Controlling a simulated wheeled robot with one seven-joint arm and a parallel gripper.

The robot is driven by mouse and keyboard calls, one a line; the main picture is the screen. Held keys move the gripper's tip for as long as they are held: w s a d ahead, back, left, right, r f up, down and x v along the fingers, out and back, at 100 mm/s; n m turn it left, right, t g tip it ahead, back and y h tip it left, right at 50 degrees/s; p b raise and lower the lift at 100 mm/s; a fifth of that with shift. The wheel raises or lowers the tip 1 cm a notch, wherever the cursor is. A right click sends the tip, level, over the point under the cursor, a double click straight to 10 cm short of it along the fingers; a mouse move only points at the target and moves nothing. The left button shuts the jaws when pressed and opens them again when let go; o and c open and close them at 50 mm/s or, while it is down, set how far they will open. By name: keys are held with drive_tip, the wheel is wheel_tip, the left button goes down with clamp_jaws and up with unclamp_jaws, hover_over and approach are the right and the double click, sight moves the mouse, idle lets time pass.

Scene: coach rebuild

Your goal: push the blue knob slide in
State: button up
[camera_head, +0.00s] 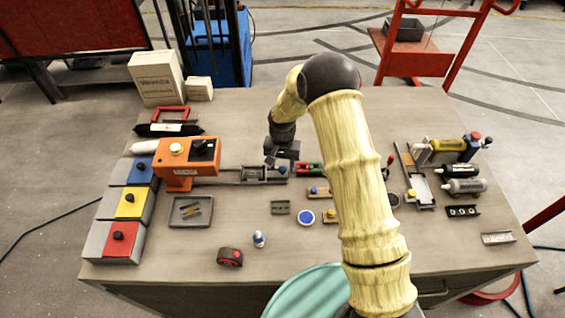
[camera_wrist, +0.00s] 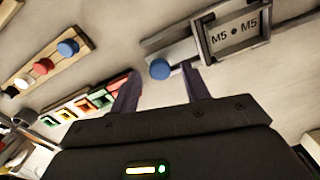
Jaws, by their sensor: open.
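The blue knob (camera_wrist: 160,68) sits on the end of a flat grey slide (camera_wrist: 180,53) that sticks out of a grey housing (camera_wrist: 236,33) marked "M5 • M5" in the wrist view. In the head view the blue knob (camera_head: 283,170) is at the right end of the grey slide assembly (camera_head: 254,173), just below my gripper. My gripper (camera_wrist: 160,74) is open and empty. Its two dark fingers appear on either side of the knob in the wrist view; whether they touch it or hover above cannot be told. In the head view my gripper (camera_head: 272,158) points down.
An orange box (camera_head: 178,180) stands left of the slide. Red and green blocks (camera_head: 308,168) lie close on the right. A wooden strip (camera_wrist: 45,65) with another blue knob (camera_wrist: 68,47) is nearby. A grey tray (camera_head: 190,222) lies in front.

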drive_tip(key=shift+f, duration=0.45)
drive_tip(key=shift+c, duration=0.5)
clamp_jaws()
